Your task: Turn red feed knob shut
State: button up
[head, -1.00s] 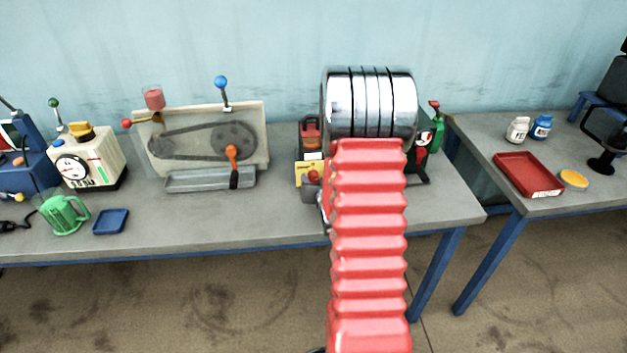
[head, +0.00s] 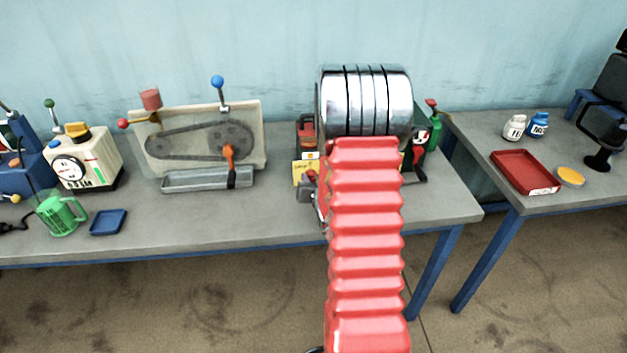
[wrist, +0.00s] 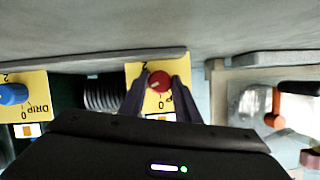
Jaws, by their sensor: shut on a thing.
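The red feed knob (wrist: 159,82) shows in the wrist view, on a yellow plate (wrist: 137,72) with a "0" and a "2". My gripper (wrist: 161,79) has its two dark fingers on either side of the knob, closed on it. A pale mark shows on the knob's face. In the head view, the yellow plate (head: 300,172) shows just left of my arm. My arm covers much of the machine there, and the grip itself cannot be made out.
A blue knob (wrist: 13,94) on another yellow plate marked "DRIP" is left in the wrist view. In the head view, the belt skimmer (head: 205,140) stands left of my arm; bare bench lies in front.

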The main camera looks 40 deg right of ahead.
jog(key=shift+n+g+h, duration=0.5)
jog(key=shift+n+h, duration=0.1)
jog(key=shift+n, duration=0.4)
jog(key=n+h, duration=0.1)
jog(key=n+g+h, duration=0.1)
jog(key=n, duration=0.1)
jog(key=shift+w+a, duration=0.1)
jog(key=shift+a, duration=0.1)
jog(key=n+h, duration=0.1)
jog(key=n, duration=0.1)
jog(key=n+h, duration=0.1)
jog(key=n, duration=0.1)
jog(key=shift+w+a+f+h, duration=0.1)
jog(key=shift+f+h, duration=0.1)
jog(key=shift+h, duration=0.1)
jog(key=shift+n, duration=0.3)
jog(key=o, duration=1)
jog(key=shift+a, duration=0.1)
jog(key=shift+o, duration=0.2)
jog(key=shift+f, duration=0.1)
jog(key=shift+a, duration=0.1)
